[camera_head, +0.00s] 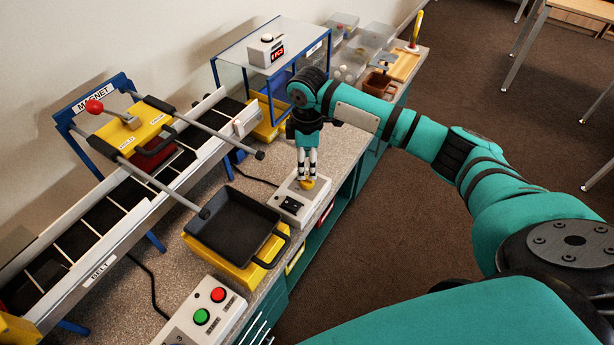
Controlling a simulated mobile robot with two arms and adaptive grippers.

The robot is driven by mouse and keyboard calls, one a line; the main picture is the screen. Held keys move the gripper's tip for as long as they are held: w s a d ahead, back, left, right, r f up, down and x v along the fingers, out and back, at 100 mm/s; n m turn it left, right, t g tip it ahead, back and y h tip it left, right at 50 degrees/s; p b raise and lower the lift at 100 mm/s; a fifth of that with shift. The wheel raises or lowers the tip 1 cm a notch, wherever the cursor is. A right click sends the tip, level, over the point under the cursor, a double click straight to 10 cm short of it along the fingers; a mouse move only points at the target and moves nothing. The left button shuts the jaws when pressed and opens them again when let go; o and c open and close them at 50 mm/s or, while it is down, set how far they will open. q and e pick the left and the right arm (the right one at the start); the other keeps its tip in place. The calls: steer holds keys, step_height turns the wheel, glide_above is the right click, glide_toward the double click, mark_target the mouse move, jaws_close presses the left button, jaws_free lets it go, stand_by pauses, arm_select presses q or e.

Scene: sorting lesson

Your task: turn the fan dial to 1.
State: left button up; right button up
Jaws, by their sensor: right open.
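A white control box (290,206) stands on the counter near its front edge. It has a dark switch and a yellow dial (309,184), which I take for the fan dial. My right gripper (307,178) points straight down over the box, its fingertips at the dial. It is open, with the fingers close around or just above the dial; I cannot tell whether they touch it. The fingers partly hide the dial, and its pointer and numbers are too small to read. My left gripper is not in view.
A black tray (215,228) on a yellow base stands left of the box. A button panel (205,312) is nearer. The belt (100,217) with the magnet frame (122,130) runs at left. A clear blue-framed case (238,70) stands behind. Bins and a board are farther back.

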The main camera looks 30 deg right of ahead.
mark_target(307, 178)
step_height(307, 178, down, 6)
steer(key=shift+r, duration=0.1)
steer(key=shift+f, duration=0.45)
steer(key=c, duration=1.1)
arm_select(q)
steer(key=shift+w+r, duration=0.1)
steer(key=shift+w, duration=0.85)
arm_select(e)
steer(key=shift+c, duration=0.2)
